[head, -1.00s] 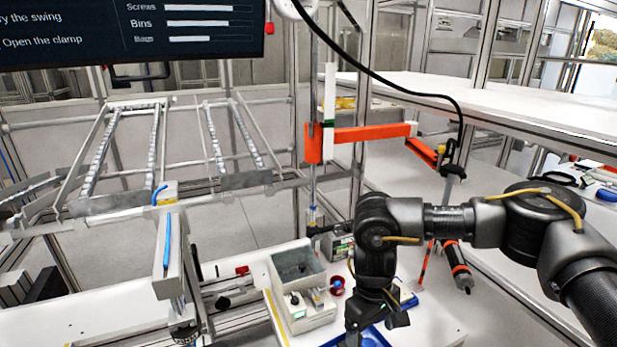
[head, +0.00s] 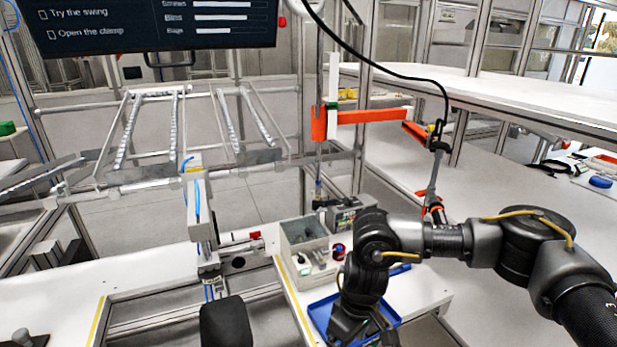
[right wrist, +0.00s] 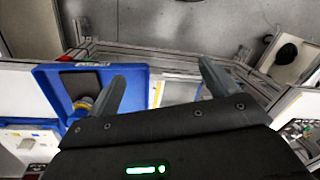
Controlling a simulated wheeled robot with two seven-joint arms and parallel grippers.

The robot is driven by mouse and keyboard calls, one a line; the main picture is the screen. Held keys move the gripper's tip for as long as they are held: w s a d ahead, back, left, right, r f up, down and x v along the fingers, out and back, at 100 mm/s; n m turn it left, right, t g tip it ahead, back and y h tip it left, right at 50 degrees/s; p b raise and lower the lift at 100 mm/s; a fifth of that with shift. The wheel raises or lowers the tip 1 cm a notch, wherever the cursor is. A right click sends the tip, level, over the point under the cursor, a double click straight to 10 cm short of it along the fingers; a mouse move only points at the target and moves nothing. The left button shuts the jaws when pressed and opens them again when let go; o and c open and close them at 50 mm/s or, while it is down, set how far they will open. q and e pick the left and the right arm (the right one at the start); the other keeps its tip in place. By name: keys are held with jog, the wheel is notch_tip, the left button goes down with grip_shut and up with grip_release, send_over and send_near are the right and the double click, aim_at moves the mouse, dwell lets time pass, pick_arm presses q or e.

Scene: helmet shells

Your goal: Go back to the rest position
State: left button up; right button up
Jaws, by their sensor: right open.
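My right arm comes in from the right in the head view and bends down at a dark wrist, with the right gripper low in front of the blue tray (head: 318,312). In the right wrist view my right gripper (right wrist: 163,80) has its two fingers spread wide, with nothing between them. A blue tray or case (right wrist: 45,82) with a dark pad lies left of the fingers there. My left gripper does not show.
A grey bin (head: 302,238) with small parts stands on the white bench beside the tray. An orange swing arm (head: 368,117) on an upright post and a hanging tool (head: 432,190) are behind my right arm. A screen (head: 150,22) hangs at the upper left.

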jog(key=s+a+r+n+t+y, duration=0.2)
jog(key=s+a+y, duration=0.35)
jog(key=a, duration=0.45)
jog(key=s+a+r+n+t+y, duration=0.15)
jog(key=s+a+y, duration=0.35)
jog(key=a, duration=0.6)
jog(key=w+d+f+m+t+h, duration=0.1)
jog(key=d+f+m+t+h, duration=0.25)
jog(key=d, duration=0.65)
jog(key=w+d+f+m+t+h, duration=0.25)
jog(key=d+f+m, duration=0.25)
jog(key=d, duration=0.5)
jog(key=s+d+f+m+g+h, duration=0.1)
jog(key=s+d+f+g+h, duration=0.2)
jog(key=s+d, duration=0.6)
jog(key=s+d+f+m+g+h, duration=0.1)
jog(key=s+d+f+g+h, duration=0.15)
jog(key=s+d+f, duration=0.45)
notch_tip(320, 180, down, 24)
jog(key=s+d+f, duration=0.1)
jog(key=s+d, duration=0.1)
jog(key=s+d+f+g, duration=0.1)
jog(key=s+d+f, duration=0.1)
jog(key=s+f, duration=1.2)
jog(key=shift+s+d+f+g, duration=0.2)
jog(key=shift+s+f+g, duration=0.2)
jog(key=shift+s, duration=0.85)
